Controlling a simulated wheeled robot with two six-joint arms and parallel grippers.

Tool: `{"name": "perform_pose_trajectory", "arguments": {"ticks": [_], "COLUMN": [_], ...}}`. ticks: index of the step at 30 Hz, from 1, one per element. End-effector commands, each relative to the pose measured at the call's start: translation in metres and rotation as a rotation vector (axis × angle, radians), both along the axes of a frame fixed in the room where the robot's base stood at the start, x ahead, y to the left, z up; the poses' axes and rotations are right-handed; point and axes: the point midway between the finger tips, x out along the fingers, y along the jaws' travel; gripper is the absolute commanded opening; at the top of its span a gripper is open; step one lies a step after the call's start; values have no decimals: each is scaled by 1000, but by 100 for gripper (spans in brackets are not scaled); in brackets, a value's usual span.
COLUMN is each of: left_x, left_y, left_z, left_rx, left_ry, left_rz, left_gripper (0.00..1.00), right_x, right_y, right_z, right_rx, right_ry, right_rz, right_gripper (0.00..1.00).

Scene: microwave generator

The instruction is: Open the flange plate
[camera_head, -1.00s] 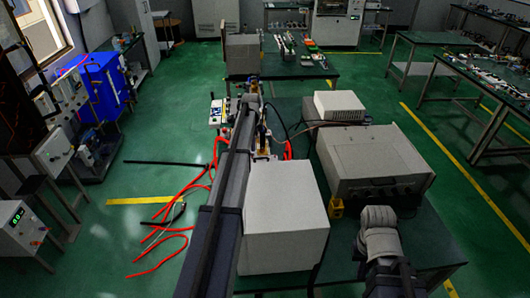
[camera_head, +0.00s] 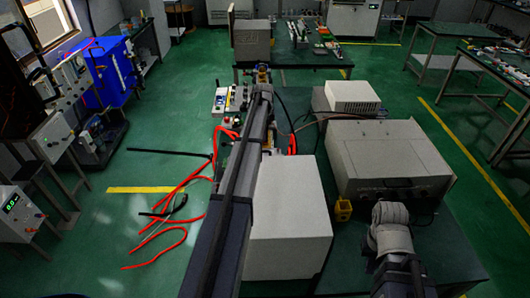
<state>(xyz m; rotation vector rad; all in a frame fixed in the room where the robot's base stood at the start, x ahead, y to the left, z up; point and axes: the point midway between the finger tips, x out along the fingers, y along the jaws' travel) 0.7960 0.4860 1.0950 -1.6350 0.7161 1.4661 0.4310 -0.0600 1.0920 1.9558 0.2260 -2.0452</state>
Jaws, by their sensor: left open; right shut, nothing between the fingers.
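My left arm reaches up the middle of the view over the bench apparatus, and my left gripper (camera_head: 262,90) is at its far end, open. Its fingers are too small and dark to make out clearly. A small brass-coloured part (camera_head: 262,72) shows just beyond it; I cannot tell whether they touch. I cannot pick out the flange plate, as the arm covers much of the apparatus. My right gripper (camera_head: 390,213) is low at the right, shut and empty, above the near part of the bench and away from the apparatus.
A large pale box (camera_head: 292,212) stands right beside my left arm. A wide grey instrument (camera_head: 388,160) and a smaller white box (camera_head: 352,96) stand to the right. Red cables (camera_head: 165,245) hang at the left. A grey box (camera_head: 250,42) stands on the far table.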

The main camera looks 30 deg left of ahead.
Motion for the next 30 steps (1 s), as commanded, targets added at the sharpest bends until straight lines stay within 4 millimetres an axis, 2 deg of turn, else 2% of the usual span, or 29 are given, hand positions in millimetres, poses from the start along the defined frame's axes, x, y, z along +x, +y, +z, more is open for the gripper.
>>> {"name": "perform_pose_trajectory", "arguments": {"ticks": [1, 6, 20, 30], "left_x": [0, 0, 1, 6], "left_y": [0, 0, 0, 4], "left_z": [-11, -26, -34, -69], "left_rx": [0, 0, 0, 0], "left_ry": [0, 0, 0, 0], "left_rz": [0, 0, 0, 0], "left_gripper": [45, 45, 45, 45], "right_x": [0, 0, 0, 0], "right_y": [0, 0, 0, 0], "right_z": [-11, -25, -34, -69], "right_rx": [0, -1, -1, -1], "right_ry": [0, -1, -1, -1], "right_rz": [1, 1, 2, 7], "right_gripper": [0, 0, 0, 0]}}
